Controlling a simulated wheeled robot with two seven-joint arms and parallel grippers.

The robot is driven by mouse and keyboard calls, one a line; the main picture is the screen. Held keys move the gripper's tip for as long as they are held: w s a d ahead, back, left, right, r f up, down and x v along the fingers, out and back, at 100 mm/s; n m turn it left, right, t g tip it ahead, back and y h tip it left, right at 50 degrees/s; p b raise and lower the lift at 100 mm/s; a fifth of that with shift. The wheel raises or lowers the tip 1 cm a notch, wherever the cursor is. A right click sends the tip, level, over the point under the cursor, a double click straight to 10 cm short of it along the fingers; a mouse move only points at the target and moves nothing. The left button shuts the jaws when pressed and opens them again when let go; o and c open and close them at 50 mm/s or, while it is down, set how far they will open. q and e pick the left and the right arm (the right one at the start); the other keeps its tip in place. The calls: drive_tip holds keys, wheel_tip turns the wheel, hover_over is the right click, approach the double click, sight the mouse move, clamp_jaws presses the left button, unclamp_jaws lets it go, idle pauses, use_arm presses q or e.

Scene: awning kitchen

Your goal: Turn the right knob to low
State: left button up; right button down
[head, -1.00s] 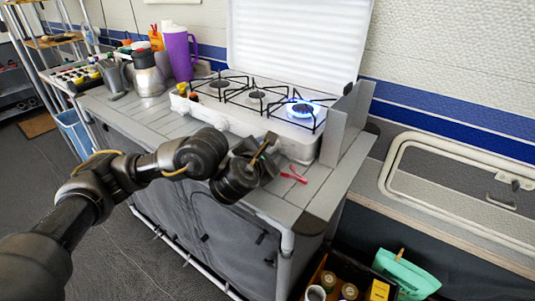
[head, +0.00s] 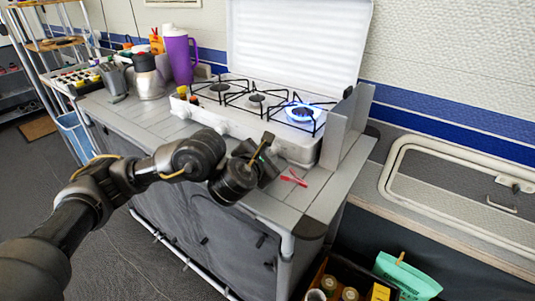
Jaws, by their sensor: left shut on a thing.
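The white stove (head: 215,120) stands on the grey slatted counter with its lid raised. A blue flame burns on its right burner (head: 302,113). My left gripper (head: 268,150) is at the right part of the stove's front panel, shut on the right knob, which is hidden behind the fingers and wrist. My right gripper is not in view.
A red item (head: 293,178) lies on the counter (head: 322,190) just right of my gripper. A purple mug (head: 179,58) and a metal pot (head: 148,80) stand left of the stove. A box with jars and a teal pouch (head: 408,277) is low at the right.

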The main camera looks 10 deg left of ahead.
use_arm(q)
drive_tip(key=n, duration=0.1)
drive_tip(key=n+g+h, duration=0.1)
drive_tip(key=shift+a+n+h, duration=0.2)
drive_tip(key=shift+n+h, duration=0.1)
drive_tip(key=shift+n, duration=0.1)
drive_tip(key=shift+w+n+g+h+b, duration=0.1)
drive_tip(key=shift+n+g+h+b, duration=0.3)
drive_tip(key=shift+n, duration=0.5)
drive_tip(key=shift+a+n+h+b, duration=0.15)
drive_tip(key=shift+n+h+b, duration=0.25)
drive_tip(key=shift+n+h, duration=0.45)
drive_tip(key=n+h+b, duration=0.1)
drive_tip(key=n, duration=0.2)
drive_tip(key=shift+w+a+g+h, duration=0.1)
drive_tip(key=shift+g+h, duration=0.2)
drive_tip(key=shift+h, duration=0.05)
drive_tip(key=shift+n+h, duration=0.4)
drive_tip(key=shift+n, duration=0.15)
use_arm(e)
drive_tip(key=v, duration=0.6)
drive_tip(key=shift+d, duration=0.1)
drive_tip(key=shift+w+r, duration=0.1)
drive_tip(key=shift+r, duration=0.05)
